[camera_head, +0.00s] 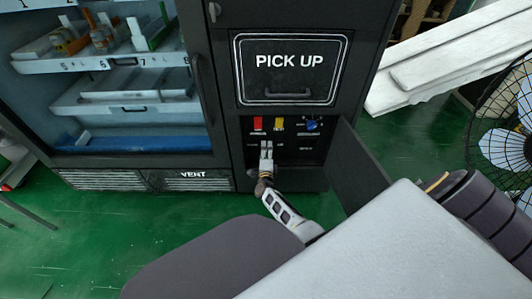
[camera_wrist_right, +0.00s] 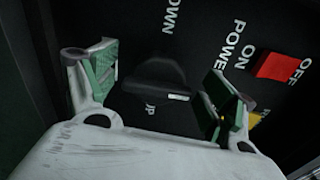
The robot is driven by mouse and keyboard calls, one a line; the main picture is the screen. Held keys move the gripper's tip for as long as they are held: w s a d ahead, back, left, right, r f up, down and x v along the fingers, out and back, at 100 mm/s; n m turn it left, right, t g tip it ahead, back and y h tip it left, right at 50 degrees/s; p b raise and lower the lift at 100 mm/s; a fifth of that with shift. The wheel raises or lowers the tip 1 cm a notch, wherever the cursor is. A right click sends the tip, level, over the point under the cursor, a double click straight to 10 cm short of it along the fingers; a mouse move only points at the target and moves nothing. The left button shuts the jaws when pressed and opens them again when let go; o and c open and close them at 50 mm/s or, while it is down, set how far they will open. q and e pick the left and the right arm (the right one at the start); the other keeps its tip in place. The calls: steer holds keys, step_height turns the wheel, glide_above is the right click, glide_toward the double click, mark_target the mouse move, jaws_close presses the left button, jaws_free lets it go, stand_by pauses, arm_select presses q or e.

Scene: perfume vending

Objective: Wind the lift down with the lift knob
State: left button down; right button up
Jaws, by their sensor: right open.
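The lift knob (camera_wrist_right: 152,74) is a black dial in the right wrist view, on a dark panel between lettering that reads partly as "DOWN" above and "UP" below. A short white mark shows at its lower right edge, near the "UP" letters. My right gripper (camera_head: 266,152) is open in front of the control panel (camera_head: 300,150). In the wrist view its green-padded fingers stand on either side of the knob, with visible gaps; how far they are from the panel is unclear. The gripper hides the knob in the head view. My left gripper is not in view.
A red power switch (camera_head: 257,123), a yellow control (camera_head: 279,124) and a blue knob (camera_head: 312,124) sit above the gripper. The panel's black door (camera_head: 355,165) hangs open at right. The "PICK UP" hatch (camera_head: 289,82) is above. A fan (camera_head: 505,130) stands far right.

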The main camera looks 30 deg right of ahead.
steer(key=shift+s, duration=0.15)
steer(key=v, duration=0.7)
stand_by(0.6)
steer(key=shift+a, duration=0.1)
